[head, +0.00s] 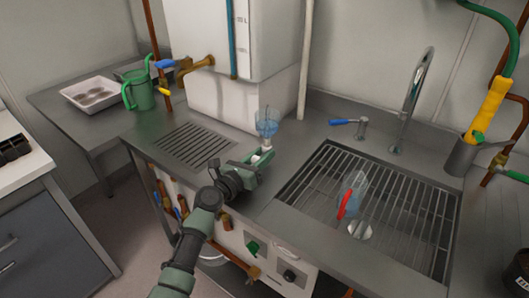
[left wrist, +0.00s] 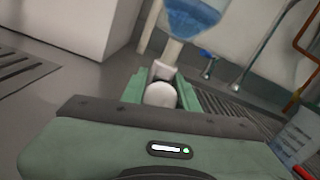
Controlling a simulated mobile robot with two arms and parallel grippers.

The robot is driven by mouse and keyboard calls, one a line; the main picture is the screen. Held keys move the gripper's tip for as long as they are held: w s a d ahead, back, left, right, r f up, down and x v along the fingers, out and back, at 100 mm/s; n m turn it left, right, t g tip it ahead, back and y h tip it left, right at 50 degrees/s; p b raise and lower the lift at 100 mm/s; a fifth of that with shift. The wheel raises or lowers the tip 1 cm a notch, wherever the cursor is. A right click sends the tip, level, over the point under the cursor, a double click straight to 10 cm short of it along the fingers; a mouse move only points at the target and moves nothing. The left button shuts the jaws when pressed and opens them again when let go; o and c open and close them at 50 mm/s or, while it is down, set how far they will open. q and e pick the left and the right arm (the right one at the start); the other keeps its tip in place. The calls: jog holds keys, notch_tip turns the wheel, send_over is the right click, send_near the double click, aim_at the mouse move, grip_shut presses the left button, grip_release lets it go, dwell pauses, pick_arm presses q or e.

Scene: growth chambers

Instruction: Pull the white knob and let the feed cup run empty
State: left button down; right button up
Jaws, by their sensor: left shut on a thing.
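The feed cup (head: 267,122) is a clear blue-tinted funnel-like cup on a pale stem, standing at the counter beside the sink. It also shows at the top of the left wrist view (left wrist: 192,18), with blue liquid in it. The white knob (left wrist: 160,94) sits just in front of the stem, between my green fingers. My left gripper (head: 260,160) reaches in from the front and is shut on the knob, with the knob partly hidden in the head view. My right gripper is not in view.
A clear jug with a red handle (head: 353,195) stands on the sink grid (head: 400,215), right of my left gripper. A blue-handled tap (head: 350,123) and tall faucet (head: 410,95) stand behind. A green can (head: 138,92) and white tray (head: 88,94) are at the left.

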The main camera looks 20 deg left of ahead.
pick_arm(q)
jog(key=shift+s+a, duration=0.15)
jog(key=shift+s, duration=0.4)
jog(key=shift+f, duration=0.1)
jog(key=c, duration=1.1)
grip_release()
jog(key=shift+o, duration=0.2)
jog(key=shift+s+a, duration=0.1)
jog(key=v, duration=0.7)
jog(key=shift+s+a, duration=0.1)
jog(key=shift+s, duration=0.25)
